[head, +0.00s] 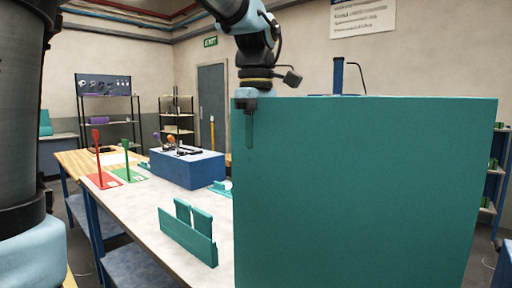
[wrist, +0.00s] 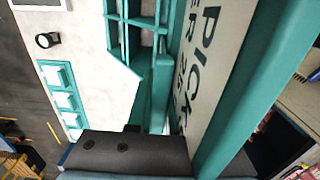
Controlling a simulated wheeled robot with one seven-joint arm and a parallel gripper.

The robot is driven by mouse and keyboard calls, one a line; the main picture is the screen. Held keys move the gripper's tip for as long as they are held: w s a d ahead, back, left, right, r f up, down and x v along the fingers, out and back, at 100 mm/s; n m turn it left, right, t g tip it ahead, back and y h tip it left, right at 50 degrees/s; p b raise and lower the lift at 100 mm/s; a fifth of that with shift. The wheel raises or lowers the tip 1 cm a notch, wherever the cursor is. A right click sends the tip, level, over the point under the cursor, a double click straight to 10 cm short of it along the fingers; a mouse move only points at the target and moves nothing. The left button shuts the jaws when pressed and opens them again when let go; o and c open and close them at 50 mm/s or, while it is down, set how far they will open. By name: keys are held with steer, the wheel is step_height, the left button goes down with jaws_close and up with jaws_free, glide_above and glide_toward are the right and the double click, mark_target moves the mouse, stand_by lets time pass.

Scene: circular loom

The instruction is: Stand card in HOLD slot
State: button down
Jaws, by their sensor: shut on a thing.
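A large teal card (head: 365,190) fills the right of the head view, upright, its plain side towards me. My gripper (head: 249,125) is at its upper left edge, shut on it. In the wrist view the card's lettered pale face (wrist: 212,45) shows "PICK" and more cut-off words inside a teal border. My dark gripper (wrist: 130,150) shows at the bottom of that view. A teal holder (head: 188,238) with two upright tabs stands on the table, left of the card and apart from it. No HOLD label is readable, so I cannot tell which slot is HOLD.
The pale table (head: 150,205) holds a blue box (head: 188,168) with dark tools, a red stand (head: 103,180) and a green stand (head: 128,174). The wrist view shows a teal compartmented rack (wrist: 135,72) and a teal tray (wrist: 62,92). The card hides the table's right part.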

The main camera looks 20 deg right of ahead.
steer(key=shift+f, duration=0.5)
steer(key=c, duration=0.7)
jaws_free()
steer(key=shift+c, duration=0.2)
steer(key=shift+r, duration=0.15)
step_height(320, 180, up, 11)
steer(key=shift+f+b, duration=0.2)
steer(key=shift+b, duration=0.4)
